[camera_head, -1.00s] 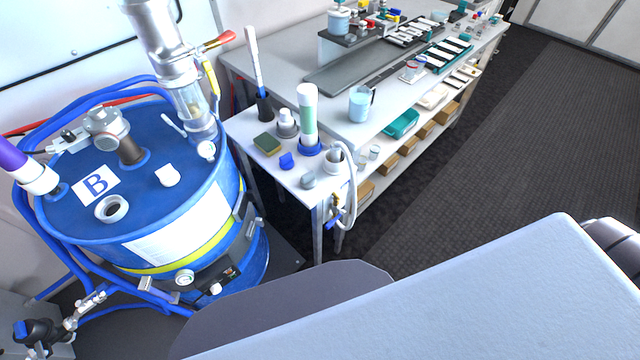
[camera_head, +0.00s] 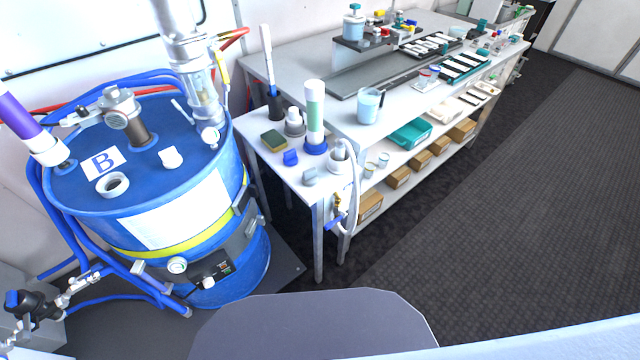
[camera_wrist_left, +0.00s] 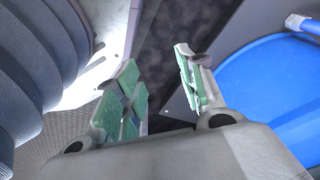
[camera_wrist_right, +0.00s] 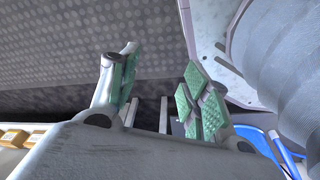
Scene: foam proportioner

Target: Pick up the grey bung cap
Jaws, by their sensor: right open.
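A small grey cap-like piece (camera_head: 310,177) lies near the front edge of the white side table, beside a small blue piece (camera_head: 290,157); it looks like the grey bung cap, though it is too small to be sure. A whitish cap (camera_head: 171,157) sits on top of the blue drum (camera_head: 150,212). My left gripper (camera_wrist_left: 160,90) is open and empty, with the blue drum to the right in its wrist view. My right gripper (camera_wrist_right: 160,87) is open and empty above the dark floor. Neither gripper shows in the head view.
The side table also holds a green-and-yellow sponge (camera_head: 273,140), a green-white tube (camera_head: 315,112), a brush (camera_head: 268,75) and a hose (camera_head: 355,185). A long bench with a jug (camera_head: 368,105) and trays stands behind. Dark floor (camera_head: 480,230) to the right is clear.

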